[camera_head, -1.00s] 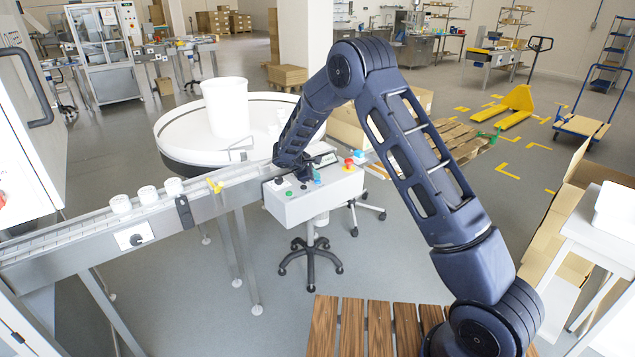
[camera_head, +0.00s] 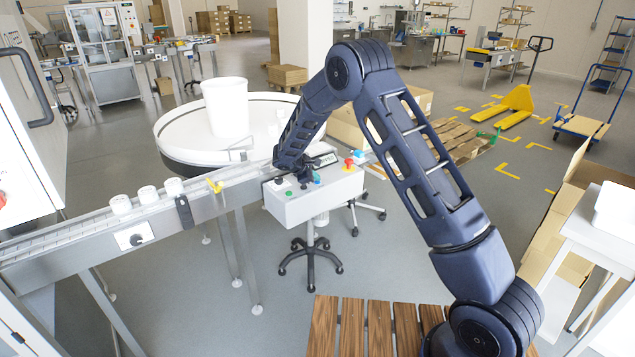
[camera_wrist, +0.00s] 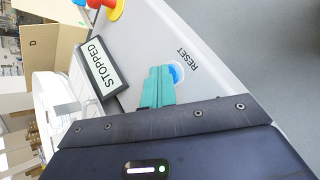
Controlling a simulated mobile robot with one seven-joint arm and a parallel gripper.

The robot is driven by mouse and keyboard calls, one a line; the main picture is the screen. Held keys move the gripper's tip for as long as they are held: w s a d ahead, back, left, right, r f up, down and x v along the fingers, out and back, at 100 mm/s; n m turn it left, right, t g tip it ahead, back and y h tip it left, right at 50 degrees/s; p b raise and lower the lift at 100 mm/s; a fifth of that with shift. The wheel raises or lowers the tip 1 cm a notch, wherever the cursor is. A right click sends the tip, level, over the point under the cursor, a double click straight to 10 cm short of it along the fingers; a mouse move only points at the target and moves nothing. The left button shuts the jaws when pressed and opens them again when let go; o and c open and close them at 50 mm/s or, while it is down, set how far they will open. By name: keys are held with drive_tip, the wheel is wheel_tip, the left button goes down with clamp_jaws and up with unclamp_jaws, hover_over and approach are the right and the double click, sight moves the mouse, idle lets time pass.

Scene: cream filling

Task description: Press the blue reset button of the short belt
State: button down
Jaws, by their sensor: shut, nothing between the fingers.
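The control box (camera_head: 330,196) stands on a wheeled pedestal at the end of the short belt (camera_head: 130,222). In the wrist view, the blue button (camera_wrist: 177,74) sits on the grey panel beside the printed word RESET. A small display (camera_wrist: 101,66) next to it reads STOPPED. My gripper (camera_wrist: 160,74) is shut and empty, its teal fingertips right at the button and covering part of it. I cannot tell whether they touch or press it. In the head view my gripper (camera_head: 306,183) is low over the box, and the reset button is hard to make out there.
A red-and-yellow emergency stop (camera_head: 349,162) is on the same box, as is a green button (camera_head: 289,194). White cups (camera_head: 147,194) stand on the belt. A round white table (camera_head: 180,140) with a white bucket (camera_head: 226,107) is behind. A wooden pallet (camera_head: 378,325) lies in front.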

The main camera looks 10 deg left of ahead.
sight(316, 183)
drive_tip(key=shift+r, duration=0.95)
drive_tip(key=shift+r, duration=2.5)
